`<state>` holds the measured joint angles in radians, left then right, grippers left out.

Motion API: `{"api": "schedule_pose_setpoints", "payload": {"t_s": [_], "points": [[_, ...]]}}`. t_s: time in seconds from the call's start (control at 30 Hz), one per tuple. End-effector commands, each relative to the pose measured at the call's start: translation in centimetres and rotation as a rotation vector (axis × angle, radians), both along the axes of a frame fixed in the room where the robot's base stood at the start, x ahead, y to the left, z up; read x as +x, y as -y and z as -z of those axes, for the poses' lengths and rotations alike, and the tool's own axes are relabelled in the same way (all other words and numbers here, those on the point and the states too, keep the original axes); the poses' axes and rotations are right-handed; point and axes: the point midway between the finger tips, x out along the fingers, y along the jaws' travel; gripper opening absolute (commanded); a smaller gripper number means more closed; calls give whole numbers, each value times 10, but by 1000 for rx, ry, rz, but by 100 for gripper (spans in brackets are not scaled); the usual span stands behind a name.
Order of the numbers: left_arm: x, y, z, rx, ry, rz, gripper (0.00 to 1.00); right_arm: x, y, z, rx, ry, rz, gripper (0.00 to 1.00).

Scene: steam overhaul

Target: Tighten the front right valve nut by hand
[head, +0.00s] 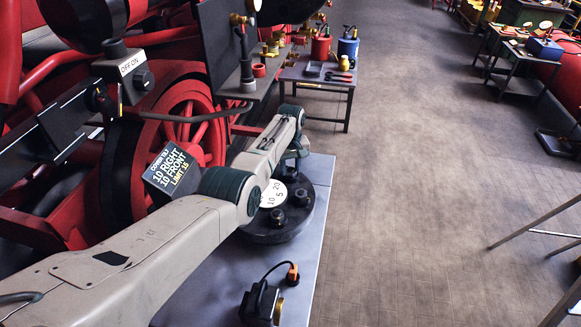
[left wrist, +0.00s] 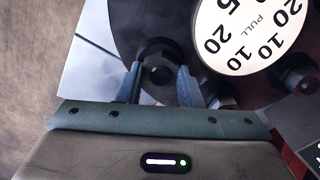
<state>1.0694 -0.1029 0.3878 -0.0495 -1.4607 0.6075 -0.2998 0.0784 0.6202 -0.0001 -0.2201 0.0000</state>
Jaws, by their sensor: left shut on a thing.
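My left gripper (head: 297,150) reaches down over the far side of a round black valve flange (head: 268,236). In the left wrist view its two fingers (left wrist: 160,70) are shut on a dark nut (left wrist: 158,76) near the flange rim. In the head view my arm hides this nut. Two other nuts show on the flange in the head view, one (head: 301,197) to the right and one (head: 278,217) nearer. A white dial (head: 274,194) marked with numbers and "PULL" lies at the middle of the flange. My right gripper is not in view.
A display box (head: 175,172) reads "10 RIGHT, 10 FRONT, LIMIT 15". The flange stands on a grey bench (head: 312,240), with a black device with an orange-tipped cable (head: 262,303) at its near end. Red wheels (head: 190,115) stand left.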

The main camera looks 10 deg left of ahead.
Motion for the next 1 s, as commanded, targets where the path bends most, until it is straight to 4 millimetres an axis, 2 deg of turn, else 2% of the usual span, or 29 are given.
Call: {"api": "schedule_pose_setpoints", "payload": {"t_s": [0.13,0.17,0.27,0.53,0.67,0.83,1.0], "points": [[2,0,-4,0,8,1,10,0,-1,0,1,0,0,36],[2,0,-4,0,8,1,36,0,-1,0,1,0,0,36],[2,0,-3,0,7,1,55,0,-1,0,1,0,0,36],[1,0,-2,1,3,0,55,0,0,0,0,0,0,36],[1,0,-8,0,4,0,55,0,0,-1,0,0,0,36],[1,0,-31,0,7,0,55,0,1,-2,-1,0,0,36],[2,0,-63,0,9,0,55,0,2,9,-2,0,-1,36]]}}
